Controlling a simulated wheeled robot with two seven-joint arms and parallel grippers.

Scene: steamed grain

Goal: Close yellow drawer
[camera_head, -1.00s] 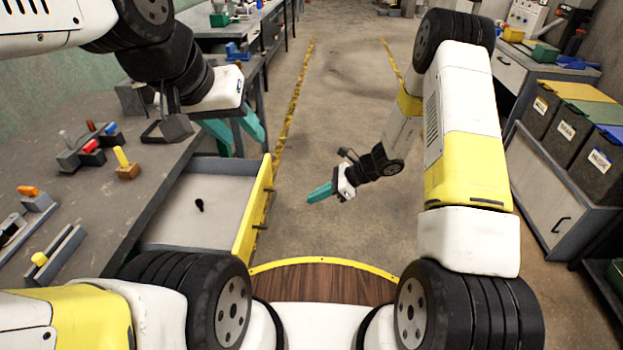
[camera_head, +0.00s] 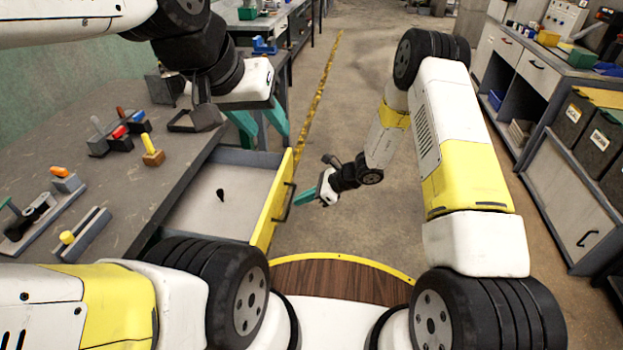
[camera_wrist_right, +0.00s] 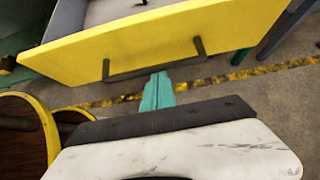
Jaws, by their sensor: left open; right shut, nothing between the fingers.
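The yellow drawer (camera_head: 271,205) stands pulled out from the grey workbench, with a small black object (camera_head: 220,194) on its grey floor. Its dark bar handle (camera_head: 284,203) is on the yellow front. My left gripper (camera_head: 262,132) is open and empty above the far end of the drawer, near the bench edge. My right gripper (camera_head: 305,199) is shut and empty, just outside the drawer front on the right. In the right wrist view, the teal fingertips (camera_wrist_right: 159,78) point toward the yellow front (camera_wrist_right: 150,50), close below the handle (camera_wrist_right: 155,68). I cannot tell whether they touch.
The workbench top (camera_head: 110,195) holds a wooden block with a yellow peg (camera_head: 151,152) and several clamps or fixtures. Grey cabinets with bins (camera_head: 579,125) stand on the right. The floor (camera_head: 335,130) between them is open, with a yellow line.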

